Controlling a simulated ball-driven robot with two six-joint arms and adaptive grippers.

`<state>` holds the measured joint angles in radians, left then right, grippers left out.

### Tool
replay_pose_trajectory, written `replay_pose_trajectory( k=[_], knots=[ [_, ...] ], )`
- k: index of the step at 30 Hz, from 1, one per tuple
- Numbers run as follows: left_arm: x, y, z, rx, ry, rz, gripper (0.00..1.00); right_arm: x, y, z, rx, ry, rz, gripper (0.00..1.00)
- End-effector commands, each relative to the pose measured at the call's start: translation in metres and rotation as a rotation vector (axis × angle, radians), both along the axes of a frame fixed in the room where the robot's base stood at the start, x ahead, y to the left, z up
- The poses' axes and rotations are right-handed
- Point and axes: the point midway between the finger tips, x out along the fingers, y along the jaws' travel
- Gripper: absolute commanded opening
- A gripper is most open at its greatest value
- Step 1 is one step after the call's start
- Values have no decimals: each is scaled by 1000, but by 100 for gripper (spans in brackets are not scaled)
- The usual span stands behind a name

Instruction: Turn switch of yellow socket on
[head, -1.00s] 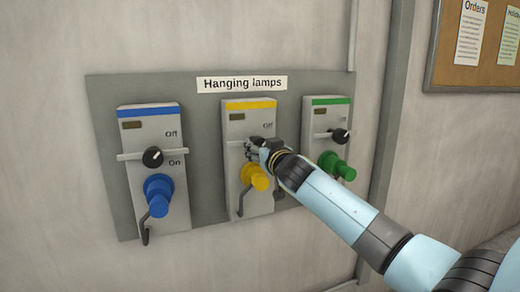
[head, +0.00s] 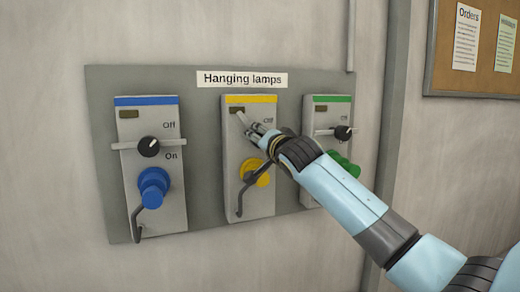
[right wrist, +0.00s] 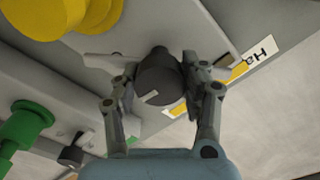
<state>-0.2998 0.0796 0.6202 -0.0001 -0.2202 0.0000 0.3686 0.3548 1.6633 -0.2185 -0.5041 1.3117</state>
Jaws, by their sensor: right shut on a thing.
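The yellow socket (head: 233,165) is a grey box with a yellow stripe, in the middle of the panel in the head view. Its yellow plug (head: 253,176) sits below the switch, partly behind my gripper. My right gripper (head: 259,134) is shut on the switch knob of the yellow socket. The right wrist view shows the dark knob (right wrist: 160,76) between the two fingers. A light bar behind the knob shows as a tilted end (head: 242,118) up and left of my fingers. "Off" is partly visible; the "On" label is hidden. My left gripper is not in view.
The blue socket (head: 130,185) is on the left and the green socket (head: 315,110) on the right, close beside my right arm. All sit on a grey panel (head: 205,150) under a "Hanging lamps" sign (head: 242,79). A notice board (head: 440,60) hangs at upper right.

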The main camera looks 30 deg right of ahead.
Motion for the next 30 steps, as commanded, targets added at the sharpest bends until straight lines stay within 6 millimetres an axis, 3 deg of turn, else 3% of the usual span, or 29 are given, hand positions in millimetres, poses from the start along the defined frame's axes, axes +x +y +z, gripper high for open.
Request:
replay_pose_trajectory(
  k=[15,30],
  knots=[
    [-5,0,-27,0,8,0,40,0,-1,-2,434,-103,-1,0],
    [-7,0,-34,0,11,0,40,0,-1,-1,619,-147,-1,0]
  ],
)
